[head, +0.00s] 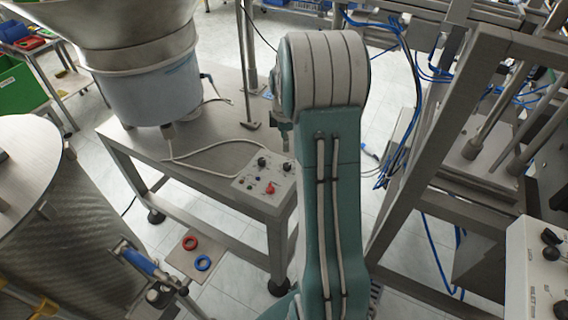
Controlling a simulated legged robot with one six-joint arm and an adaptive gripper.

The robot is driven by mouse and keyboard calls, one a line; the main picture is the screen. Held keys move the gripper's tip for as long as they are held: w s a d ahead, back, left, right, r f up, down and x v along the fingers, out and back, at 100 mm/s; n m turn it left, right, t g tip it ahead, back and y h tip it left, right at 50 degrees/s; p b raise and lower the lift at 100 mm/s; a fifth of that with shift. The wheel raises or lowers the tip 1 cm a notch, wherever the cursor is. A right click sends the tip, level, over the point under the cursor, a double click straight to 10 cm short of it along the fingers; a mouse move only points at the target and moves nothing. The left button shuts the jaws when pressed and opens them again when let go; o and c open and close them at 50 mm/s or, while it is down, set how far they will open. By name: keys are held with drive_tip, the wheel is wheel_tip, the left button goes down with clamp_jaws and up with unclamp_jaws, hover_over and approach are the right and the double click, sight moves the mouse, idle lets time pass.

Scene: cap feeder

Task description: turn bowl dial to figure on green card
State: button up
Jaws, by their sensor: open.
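A light grey control box (251,184) sits at the front right corner of the steel table. Its top carries a black knob (262,162), a second black knob (287,167), a red knob (270,188) and small buttons. The labels are too small to read, so I cannot tell which knob is the bowl dial. The bowl feeder (150,85), a metal bowl on a pale blue drum, stands at the table's left. I see no green card with a figure. My raised arm hides the area right of the box, and my gripper's fingers do not show.
A pale cable (205,153) runs over the steel table (125,135) from feeder to box. A metal post (248,70) stands behind the box. A metal frame (425,150) with blue hoses is right; another control box (540,265) is at lower right.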

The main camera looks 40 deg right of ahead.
drive_tip(key=f, duration=0.2)
drive_tip(key=d+f, duration=0.1)
drive_tip(key=f, duration=0.2)
drive_tip(key=shift+d+f, duration=0.3)
drive_tip(key=shift+f, duration=0.05)
drive_tip(key=f, duration=0.2)
drive_tip(key=a+f, duration=0.1)
drive_tip(key=f, duration=0.2)
drive_tip(key=shift+d, duration=0.15)
drive_tip(key=shift+d+f, duration=0.1)
clamp_jaws()
